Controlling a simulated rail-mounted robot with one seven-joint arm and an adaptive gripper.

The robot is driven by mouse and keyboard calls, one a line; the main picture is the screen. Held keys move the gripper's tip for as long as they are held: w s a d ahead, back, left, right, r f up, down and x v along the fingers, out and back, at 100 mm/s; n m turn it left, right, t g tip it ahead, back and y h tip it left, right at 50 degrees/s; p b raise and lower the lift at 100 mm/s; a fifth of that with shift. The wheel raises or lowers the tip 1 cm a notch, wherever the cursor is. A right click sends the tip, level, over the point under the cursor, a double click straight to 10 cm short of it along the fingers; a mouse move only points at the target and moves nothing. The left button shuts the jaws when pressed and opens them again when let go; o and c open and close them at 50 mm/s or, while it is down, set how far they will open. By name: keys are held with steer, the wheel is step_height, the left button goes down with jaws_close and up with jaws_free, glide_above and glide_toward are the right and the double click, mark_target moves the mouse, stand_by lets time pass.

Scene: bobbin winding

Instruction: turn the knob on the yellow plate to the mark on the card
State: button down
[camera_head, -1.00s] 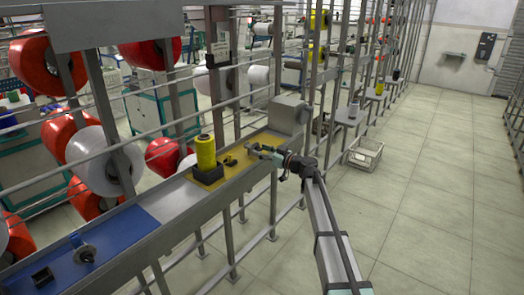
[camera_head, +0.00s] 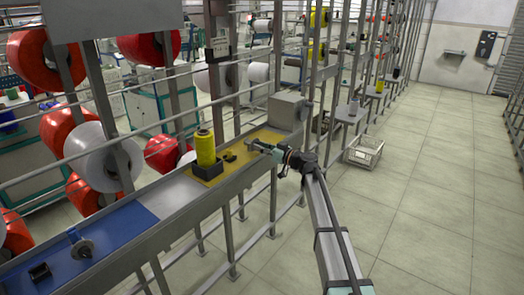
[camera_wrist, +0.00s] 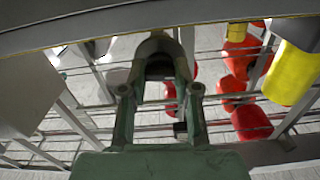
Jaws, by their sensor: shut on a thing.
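The yellow plate (camera_head: 270,136) lies on the long grey rail shelf in the head view. My gripper (camera_head: 260,146) is at its right part, reaching in from the right, and is shut on the knob, which the fingers hide. In the wrist view the fingers (camera_wrist: 160,75) close around a grey rounded part, and the knob's pointer cannot be made out. A small black block (camera_head: 229,157) sits on the plate left of my gripper. I cannot make out the card or its mark.
A yellow spool (camera_head: 205,147) stands in a black holder (camera_head: 208,170) left of my gripper. A grey box (camera_head: 287,110) stands behind it on the shelf. A blue plate (camera_head: 110,235) with a disc-like knob (camera_head: 82,248) lies at the lower left. The floor at right is mostly clear.

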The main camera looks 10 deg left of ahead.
steer(key=m+b, duration=0.7)
steer(key=m, duration=0.3)
steer(key=shift+m, duration=0.3)
steer(key=shift+w, duration=0.1)
stand_by(0.3)
steer(key=c, duration=0.8)
jaws_free()
steer(key=shift+c, duration=0.2)
steer(key=v, duration=1.2)
